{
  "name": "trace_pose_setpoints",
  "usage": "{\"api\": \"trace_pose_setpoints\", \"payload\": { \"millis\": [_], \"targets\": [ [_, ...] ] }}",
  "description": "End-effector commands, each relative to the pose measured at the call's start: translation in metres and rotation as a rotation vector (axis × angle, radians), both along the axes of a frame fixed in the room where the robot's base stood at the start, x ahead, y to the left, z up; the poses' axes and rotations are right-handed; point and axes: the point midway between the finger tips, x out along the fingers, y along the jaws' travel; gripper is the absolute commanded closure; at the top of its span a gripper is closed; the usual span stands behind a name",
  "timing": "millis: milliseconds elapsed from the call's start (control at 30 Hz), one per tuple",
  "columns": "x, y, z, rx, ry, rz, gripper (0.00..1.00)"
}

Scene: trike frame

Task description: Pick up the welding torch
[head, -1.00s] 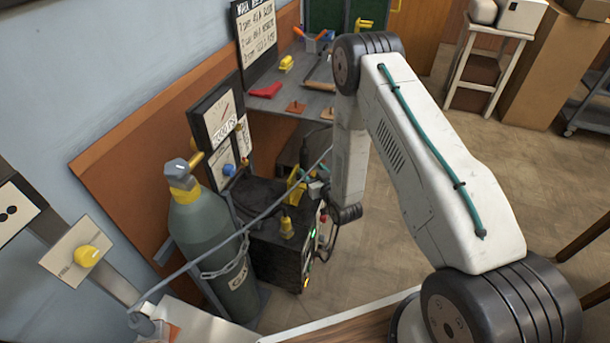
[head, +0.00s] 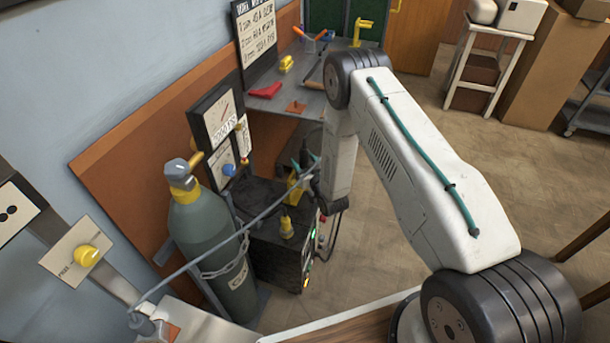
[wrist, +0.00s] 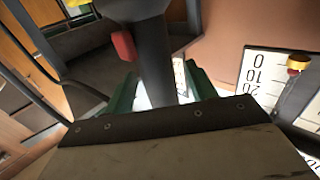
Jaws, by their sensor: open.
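The welding torch (wrist: 152,62) has a dark handle and a red trigger, and it fills the middle of the wrist view. In the head view the torch (head: 309,152) is a small dark shape above the yellow holder (head: 294,188) on the black welding machine (head: 270,243). My gripper (wrist: 160,88) is open, with one green finger on each side of the dark handle. I cannot tell whether either finger touches it. In the head view my gripper (head: 304,164) is small and partly hidden by my forearm.
A grey-green gas cylinder (head: 212,240) with a chain stands left of the machine. A workbench (head: 305,100) with tools stands behind. A gauge board (head: 217,122) is on the wall. The floor to the right is open.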

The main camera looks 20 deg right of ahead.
Motion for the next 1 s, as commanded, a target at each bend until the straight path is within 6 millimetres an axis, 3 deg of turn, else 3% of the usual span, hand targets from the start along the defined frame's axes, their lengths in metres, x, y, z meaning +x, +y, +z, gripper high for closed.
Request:
{"api": "trace_pose_setpoints", "payload": {
  "millis": [67, 233, 267, 667, 833, 1000],
  "targets": [
    [0.0, 0.0, 0.0, 0.0, 0.0, 0.0, 0.44],
    [0.0, 0.0, 0.0, 0.0, 0.0, 0.0, 0.89],
    [0.0, 0.0, 0.0, 0.0, 0.0, 0.0, 0.92],
    [0.0, -0.001, 0.005, -0.001, -0.003, -0.001, 0.92],
    [0.001, 0.0, 0.021, 0.0, -0.004, 0.0, 0.92],
    [0.001, 0.0, 0.049, 0.0, -0.006, 0.0, 0.92]
  ]
}}
